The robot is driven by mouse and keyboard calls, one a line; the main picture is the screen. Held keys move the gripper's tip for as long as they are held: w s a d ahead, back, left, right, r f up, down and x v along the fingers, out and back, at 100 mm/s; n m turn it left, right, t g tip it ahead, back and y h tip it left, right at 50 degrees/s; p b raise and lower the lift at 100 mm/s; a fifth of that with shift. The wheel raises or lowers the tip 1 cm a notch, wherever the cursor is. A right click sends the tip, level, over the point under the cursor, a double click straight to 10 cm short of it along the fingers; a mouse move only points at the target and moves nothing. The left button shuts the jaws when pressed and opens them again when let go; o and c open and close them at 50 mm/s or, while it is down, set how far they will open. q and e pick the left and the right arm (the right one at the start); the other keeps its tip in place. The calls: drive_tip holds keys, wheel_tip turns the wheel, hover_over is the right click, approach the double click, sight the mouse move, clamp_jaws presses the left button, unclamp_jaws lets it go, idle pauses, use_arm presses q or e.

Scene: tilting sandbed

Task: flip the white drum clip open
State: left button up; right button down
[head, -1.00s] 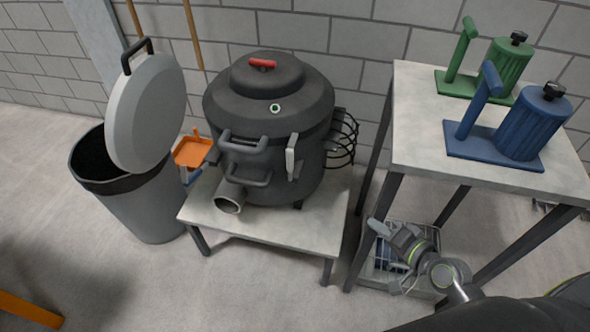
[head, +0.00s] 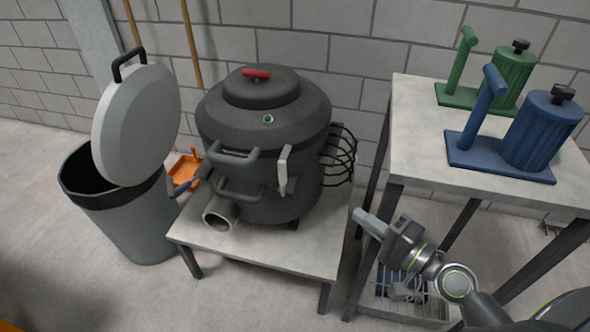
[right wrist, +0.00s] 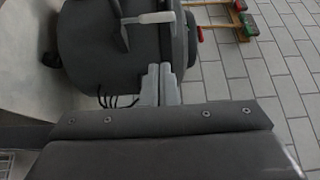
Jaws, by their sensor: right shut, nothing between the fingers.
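The white drum clip (head: 284,170) stands upright on the front right side of the dark grey drum (head: 225,117), just right of the drum's handles. In the right wrist view the clip (right wrist: 152,18) lies across the drum's dark side, past the fingertips. My right gripper (head: 362,217) is shut and empty, to the right of the clip and lower, beside the low table's right edge and apart from the drum. Its two fingers show together in the right wrist view (right wrist: 158,70). My left gripper is out of view.
The drum stands on a low table (head: 260,252). A grey bin (head: 135,222) with a raised lid is at left. A taller table (head: 415,120) at right holds blue and green canisters. A wire basket (head: 385,300) sits beneath it. Black coils (head: 340,155) stick out at the drum's right.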

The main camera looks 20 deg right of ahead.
drive_tip(key=p, duration=0.2)
approach(283, 180)
drive_tip(key=d+r, duration=0.2)
drive_tip(key=d, duration=0.2)
use_arm(q)
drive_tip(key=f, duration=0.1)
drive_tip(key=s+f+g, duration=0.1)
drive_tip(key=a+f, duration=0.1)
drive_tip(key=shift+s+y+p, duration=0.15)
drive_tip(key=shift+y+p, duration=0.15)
drive_tip(key=shift+p, duration=0.1)
use_arm(e)
drive_tip(key=x, duration=1)
drive_tip(key=shift+w+a+f, duration=0.15)
drive_tip(key=shift+w+a, duration=0.1)
drive_tip(key=shift+a, duration=0.2)
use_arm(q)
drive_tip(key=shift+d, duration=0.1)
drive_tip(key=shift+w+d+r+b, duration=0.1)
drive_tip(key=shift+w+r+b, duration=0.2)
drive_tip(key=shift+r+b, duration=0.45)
use_arm(e)
drive_tip(key=shift+s+a+n, duration=0.15)
drive_tip(key=shift+s+n, duration=0.1)
drive_tip(key=shift+n, duration=0.05)
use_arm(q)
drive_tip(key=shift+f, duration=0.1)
